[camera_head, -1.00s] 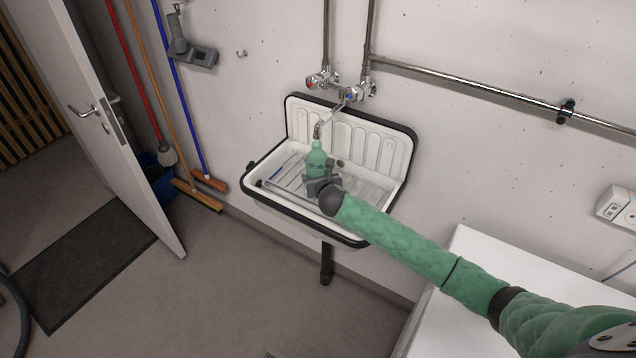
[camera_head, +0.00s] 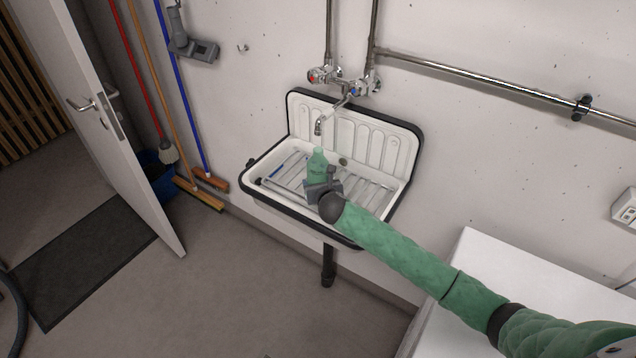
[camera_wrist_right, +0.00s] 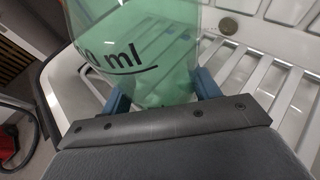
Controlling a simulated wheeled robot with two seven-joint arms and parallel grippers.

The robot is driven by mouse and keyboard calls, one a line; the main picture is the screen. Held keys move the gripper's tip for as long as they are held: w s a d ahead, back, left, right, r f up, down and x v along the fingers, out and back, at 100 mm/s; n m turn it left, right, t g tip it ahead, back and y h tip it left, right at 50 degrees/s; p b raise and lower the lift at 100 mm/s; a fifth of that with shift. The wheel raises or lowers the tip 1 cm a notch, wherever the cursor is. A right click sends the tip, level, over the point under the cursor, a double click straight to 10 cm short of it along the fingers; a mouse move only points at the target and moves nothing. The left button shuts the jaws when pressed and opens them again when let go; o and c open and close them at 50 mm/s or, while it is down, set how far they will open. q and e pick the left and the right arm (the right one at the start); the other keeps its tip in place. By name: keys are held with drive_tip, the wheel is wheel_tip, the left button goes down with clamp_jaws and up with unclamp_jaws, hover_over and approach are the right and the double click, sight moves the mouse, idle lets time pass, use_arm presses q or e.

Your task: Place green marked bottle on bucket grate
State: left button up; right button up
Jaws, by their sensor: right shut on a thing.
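The green bottle (camera_head: 317,166) is upright over the white sink. It also fills the upper middle of the right wrist view (camera_wrist_right: 150,45), with black "ml" lettering on its side. My right gripper (camera_head: 322,186) is shut on the bottle's lower part, with a blue finger on each side of it in the wrist view (camera_wrist_right: 163,92). The bucket grate (camera_head: 368,193) spans the sink basin as pale parallel bars. The bottle's base is hidden by the gripper, so I cannot tell whether it touches the bars. My left gripper is out of view.
The sink (camera_head: 397,165) has a dark rim and a raised back. A tap spout (camera_head: 319,127) hangs just behind and above the bottle. A white worktop (camera_head: 520,285) stands at right; brooms (camera_head: 203,192) and an open door (camera_head: 115,130) are at left.

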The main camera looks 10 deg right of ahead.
drive_tip(key=o, duration=1.4)
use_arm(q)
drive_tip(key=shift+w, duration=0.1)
use_arm(e)
drive_tip(key=shift+s+r, duration=0.15)
drive_tip(key=shift+s, duration=0.25)
drive_tip(key=b+v, duration=0.3)
drive_tip(key=v, duration=0.7)
drive_tip(key=shift+w, duration=0.1)
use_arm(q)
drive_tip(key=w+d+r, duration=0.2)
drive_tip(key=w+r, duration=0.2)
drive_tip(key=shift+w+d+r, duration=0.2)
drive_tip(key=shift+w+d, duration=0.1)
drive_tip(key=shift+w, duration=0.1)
use_arm(e)
drive_tip(key=shift+v, duration=0.75)
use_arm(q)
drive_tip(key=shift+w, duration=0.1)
use_arm(e)
drive_tip(key=shift+w+d, duration=0.1)
